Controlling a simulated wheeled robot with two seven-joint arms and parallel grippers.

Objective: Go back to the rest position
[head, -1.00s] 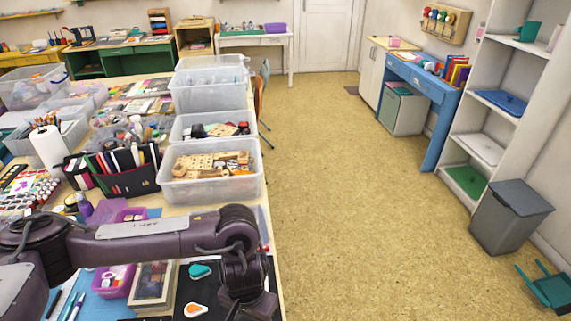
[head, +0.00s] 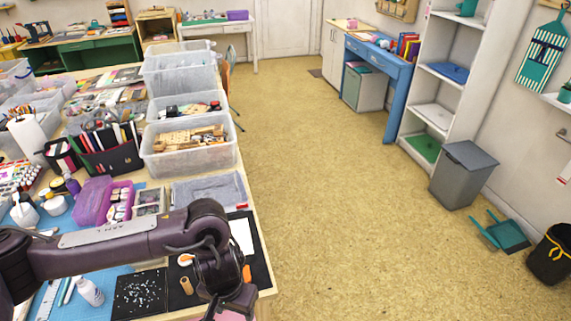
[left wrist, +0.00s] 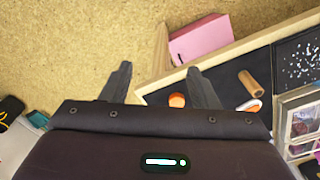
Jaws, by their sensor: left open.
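My left arm reaches across the near end of the craft table in the head view, and its wrist (head: 215,265) hangs over the table's right edge. In the left wrist view my left gripper (left wrist: 160,85) has its two fingers spread apart with nothing between them. Floor and the table's edge show beyond the fingertips. My right gripper does not show in either view.
The craft table carries a black mat (head: 140,293), a small tan cylinder (head: 187,285), a purple box (head: 92,200) and clear bins (head: 190,160). A pink object (left wrist: 200,38) lies by the table corner. A grey bin (head: 463,175) stands by the shelf.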

